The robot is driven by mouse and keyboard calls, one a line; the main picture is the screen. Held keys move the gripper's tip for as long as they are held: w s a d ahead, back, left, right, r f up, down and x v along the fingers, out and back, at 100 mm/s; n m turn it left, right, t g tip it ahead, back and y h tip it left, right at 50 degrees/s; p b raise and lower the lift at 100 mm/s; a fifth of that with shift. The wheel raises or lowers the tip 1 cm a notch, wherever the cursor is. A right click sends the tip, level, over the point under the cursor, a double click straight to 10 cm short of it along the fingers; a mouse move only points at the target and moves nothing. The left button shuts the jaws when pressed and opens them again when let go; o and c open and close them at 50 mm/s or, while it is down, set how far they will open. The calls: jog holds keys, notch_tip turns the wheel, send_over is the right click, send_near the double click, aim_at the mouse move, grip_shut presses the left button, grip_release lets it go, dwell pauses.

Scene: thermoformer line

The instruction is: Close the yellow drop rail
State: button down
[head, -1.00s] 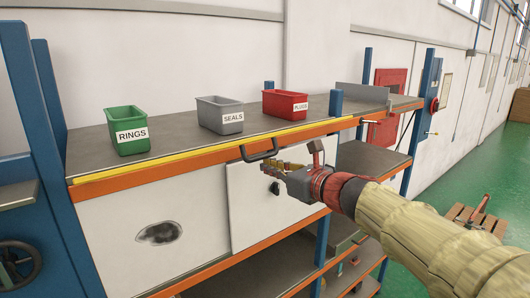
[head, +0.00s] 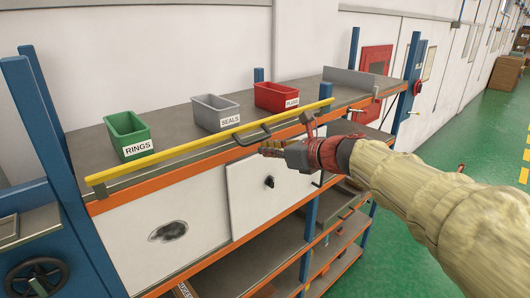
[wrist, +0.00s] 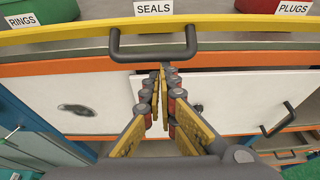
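The yellow drop rail (head: 190,148) runs along the front of the upper shelf, its bar standing a little above the orange shelf edge. It also crosses the top of the wrist view (wrist: 70,35). Its dark handle (head: 252,137) sticks out toward me below the bar; the wrist view shows the whole handle (wrist: 153,57). My gripper (wrist: 162,72) is just below the handle, fingertips drawn together with nothing visible between them. In the head view my gripper (head: 268,148) is close under the handle; whether it touches cannot be told.
A green RINGS bin (head: 127,137), a grey SEALS bin (head: 215,113) and a red PLUGS bin (head: 276,97) stand on the shelf behind the rail. White panels (head: 275,190) hang below. Blue posts (head: 35,110) stand at the left. Green floor is open at the right.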

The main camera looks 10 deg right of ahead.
aim_at(261, 139)
jog(key=r, duration=0.1)
jog(key=r+p, duration=0.1)
jog(key=r, duration=0.1)
jog(key=shift+w+a, duration=0.2)
jog(key=shift+w, duration=0.2)
jog(key=shift+w+a+r+p, duration=0.25)
jog(key=shift+w+r+p, duration=0.1)
jog(key=shift+r, duration=0.2)
jog(key=shift+w+a+r+p, duration=0.2)
jog(key=shift+w+r, duration=0.15)
jog(key=shift+r, duration=0.3)
